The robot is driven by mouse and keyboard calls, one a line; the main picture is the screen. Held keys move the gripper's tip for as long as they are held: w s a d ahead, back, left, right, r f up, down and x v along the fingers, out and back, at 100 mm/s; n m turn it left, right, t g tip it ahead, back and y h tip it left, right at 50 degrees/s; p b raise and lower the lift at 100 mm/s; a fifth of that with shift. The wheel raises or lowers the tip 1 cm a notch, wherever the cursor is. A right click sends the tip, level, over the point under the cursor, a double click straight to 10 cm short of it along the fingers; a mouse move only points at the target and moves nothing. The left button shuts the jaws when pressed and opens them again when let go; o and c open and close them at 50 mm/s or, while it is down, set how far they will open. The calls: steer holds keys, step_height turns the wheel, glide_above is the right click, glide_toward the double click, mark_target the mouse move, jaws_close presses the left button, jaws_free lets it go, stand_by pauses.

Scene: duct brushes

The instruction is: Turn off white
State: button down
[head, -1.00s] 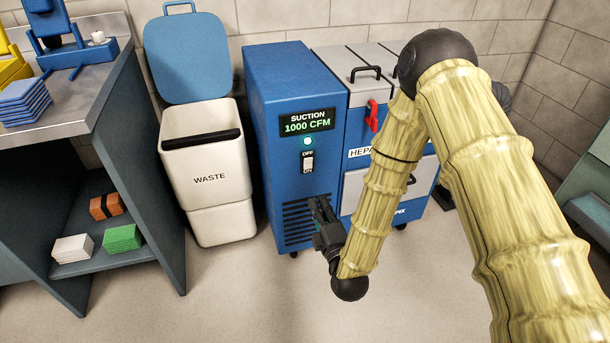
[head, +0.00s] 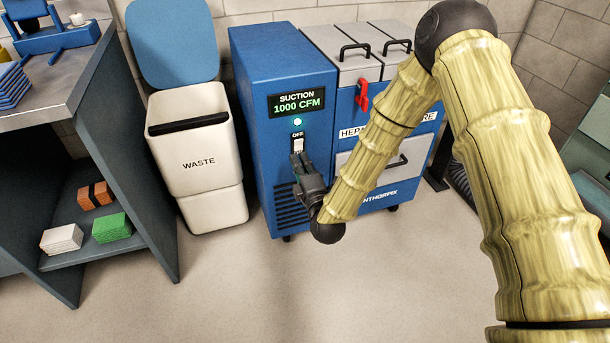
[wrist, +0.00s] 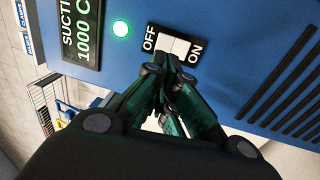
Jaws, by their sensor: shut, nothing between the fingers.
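The white rocker switch (head: 298,145) sits on the front of the blue suction unit (head: 287,63), below a lit green indicator. In the wrist view the switch (wrist: 174,46) lies between the labels OFF and ON.
A white waste bin (head: 197,172) with its blue lid (head: 170,42) up stands left of the unit. A workbench (head: 75,75) with a lower shelf is further left. A red latch (head: 362,95) is on the filter housing to the right. The floor in front is clear.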

mark_target(299, 145)
steer(key=shift+b+x, duration=0.45)
steer(key=shift+x, duration=1.8)
steer(key=shift+r+p, duration=0.15)
steer(key=shift+p, duration=0.15)
